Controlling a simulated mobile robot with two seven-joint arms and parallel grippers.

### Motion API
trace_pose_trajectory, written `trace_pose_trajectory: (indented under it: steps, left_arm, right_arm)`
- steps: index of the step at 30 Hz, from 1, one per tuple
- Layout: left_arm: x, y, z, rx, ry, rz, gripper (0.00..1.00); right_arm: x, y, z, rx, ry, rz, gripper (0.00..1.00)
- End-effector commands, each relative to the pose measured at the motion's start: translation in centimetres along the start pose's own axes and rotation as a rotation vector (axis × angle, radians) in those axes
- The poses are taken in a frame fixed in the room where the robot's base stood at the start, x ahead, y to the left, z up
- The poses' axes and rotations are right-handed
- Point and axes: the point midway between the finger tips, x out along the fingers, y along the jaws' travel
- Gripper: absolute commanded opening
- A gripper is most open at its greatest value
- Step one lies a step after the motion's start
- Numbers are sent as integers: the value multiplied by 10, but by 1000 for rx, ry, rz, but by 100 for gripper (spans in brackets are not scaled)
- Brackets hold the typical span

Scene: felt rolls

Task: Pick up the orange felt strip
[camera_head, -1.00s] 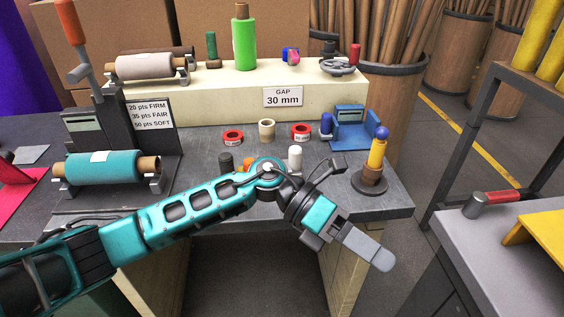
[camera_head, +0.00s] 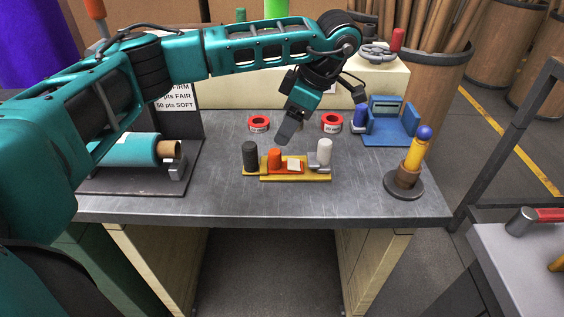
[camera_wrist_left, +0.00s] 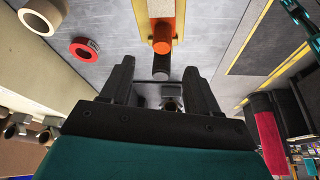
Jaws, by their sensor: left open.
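The orange felt strip (camera_head: 274,159) shows as a small upright orange roll on a yellow tray (camera_head: 320,176) at the front middle of the workbench. It stands between a black roll (camera_head: 250,156) and a pale square piece (camera_head: 294,165). My left gripper (camera_head: 286,131) is open and empty, pointing down above and slightly behind the tray. In the left wrist view the orange strip (camera_wrist_left: 162,31) lies ahead of the open fingertips (camera_wrist_left: 159,68), with the black roll (camera_wrist_left: 161,65) between the strip and me. No contact shows. My right gripper is out of view.
A white roll (camera_head: 324,152) stands at the tray's right end. Red tape rolls (camera_head: 258,123) and (camera_head: 332,123) lie behind. The bench front is clear.

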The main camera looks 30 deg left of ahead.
Motion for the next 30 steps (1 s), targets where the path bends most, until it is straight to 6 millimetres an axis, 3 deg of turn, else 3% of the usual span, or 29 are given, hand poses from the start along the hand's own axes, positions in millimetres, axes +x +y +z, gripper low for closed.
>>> trace_pose_trajectory:
  steps: [3,11,19,29,30]
  left_arm:
    - [21,0,0,0,0,-2,61]
    - [42,-1,0,0,-2,-1,61]
    - [80,-3,2,-1,-2,-2,61]
    - [87,-3,2,0,-3,0,61]
    - [87,-3,2,0,-3,0,57]
  right_arm:
    - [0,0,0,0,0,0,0]
    - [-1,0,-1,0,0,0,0]
    - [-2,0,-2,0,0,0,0]
    - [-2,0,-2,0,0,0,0]
    - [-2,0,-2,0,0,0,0]
